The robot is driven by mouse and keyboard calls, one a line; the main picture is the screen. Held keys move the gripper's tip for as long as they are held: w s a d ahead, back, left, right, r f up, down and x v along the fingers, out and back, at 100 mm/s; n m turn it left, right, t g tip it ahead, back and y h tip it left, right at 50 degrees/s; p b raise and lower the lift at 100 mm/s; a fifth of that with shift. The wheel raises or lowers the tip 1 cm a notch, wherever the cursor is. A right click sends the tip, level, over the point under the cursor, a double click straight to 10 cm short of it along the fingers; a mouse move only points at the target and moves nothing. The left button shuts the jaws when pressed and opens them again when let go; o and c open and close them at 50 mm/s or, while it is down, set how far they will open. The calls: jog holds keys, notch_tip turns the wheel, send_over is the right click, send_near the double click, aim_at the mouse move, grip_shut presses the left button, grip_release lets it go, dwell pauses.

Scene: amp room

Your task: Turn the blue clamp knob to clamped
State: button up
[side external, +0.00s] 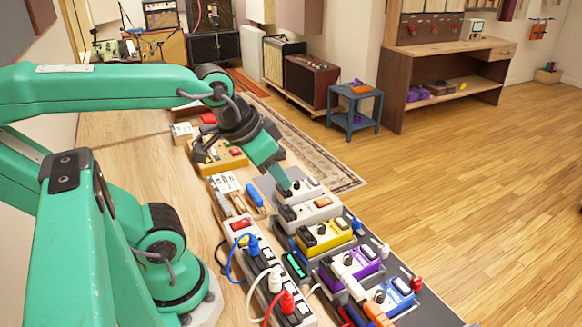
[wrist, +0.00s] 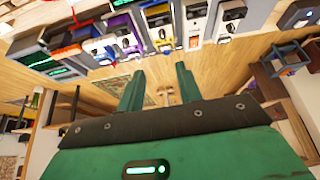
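Small knobs stand along the right edge of the pedalboard (side external: 430,310). My gripper (side external: 287,191) points down at the far pedals, just over or touching a light grey pedal (side external: 300,190); contact is unclear. It is away from the blue knob, up and left in the side view. In the wrist view my gripper (wrist: 158,82) has its two fingers apart with nothing between them.
A yellow pedal (side external: 323,236), a purple pedal (side external: 355,263) and a blue pedal (side external: 398,293) stand in a row, with a red knob (side external: 416,283) beside them. A power strip (side external: 268,280) with plugs and cables runs along their left. The floor to the right is open.

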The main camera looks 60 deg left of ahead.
jog(key=w+n, duration=0.1)
jog(key=w, duration=0.1)
jog(key=n+g, duration=0.6)
jog(key=n, duration=0.7)
send_over(357, 219)
notch_tip(357, 219, down, 13)
jog(key=shift+w+f, duration=0.2)
jog(key=shift+f, duration=0.25)
jog(key=shift+s+f, duration=0.15)
jog(key=shift+f, duration=3.7)
grip_shut()
